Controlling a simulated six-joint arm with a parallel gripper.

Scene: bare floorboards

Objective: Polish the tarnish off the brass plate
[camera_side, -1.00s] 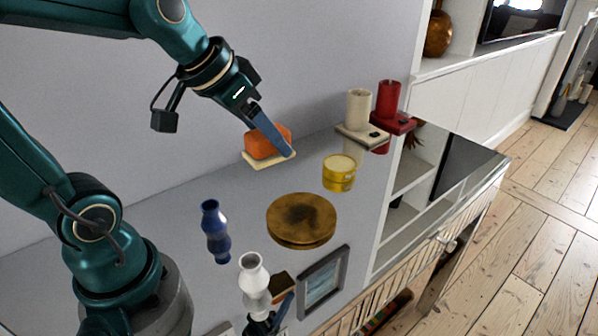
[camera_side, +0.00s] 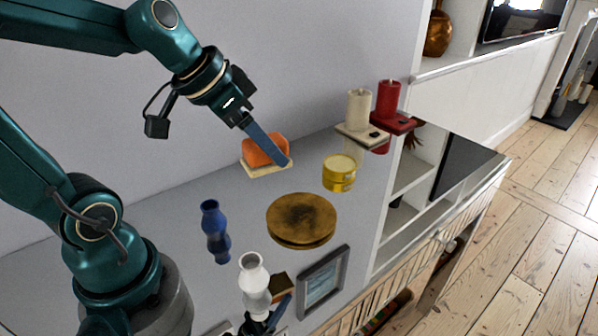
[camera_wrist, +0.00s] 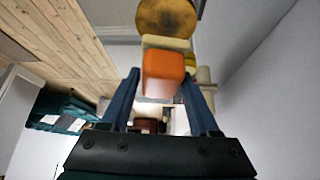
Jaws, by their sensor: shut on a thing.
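The brass plate (camera_side: 301,221) is a round golden disc with a dark tarnished patch over its middle, on the grey top. Its face also shows at the top of the wrist view (camera_wrist: 167,14). My gripper (camera_side: 277,157) is shut on an orange block (camera_side: 264,150) with a cream pad (camera_side: 262,172) under it. In the wrist view the orange block (camera_wrist: 165,75) sits between my two blue fingers. The pad is behind and left of the plate, apart from it. I cannot tell whether it touches the top.
A yellow tin (camera_side: 339,174) stands right of the pad, behind the plate. A blue vase (camera_side: 214,232), a white vase (camera_side: 254,285) and a picture frame (camera_side: 322,282) are at the front. Cream (camera_side: 358,110) and red (camera_side: 388,98) candles stand at the back right.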

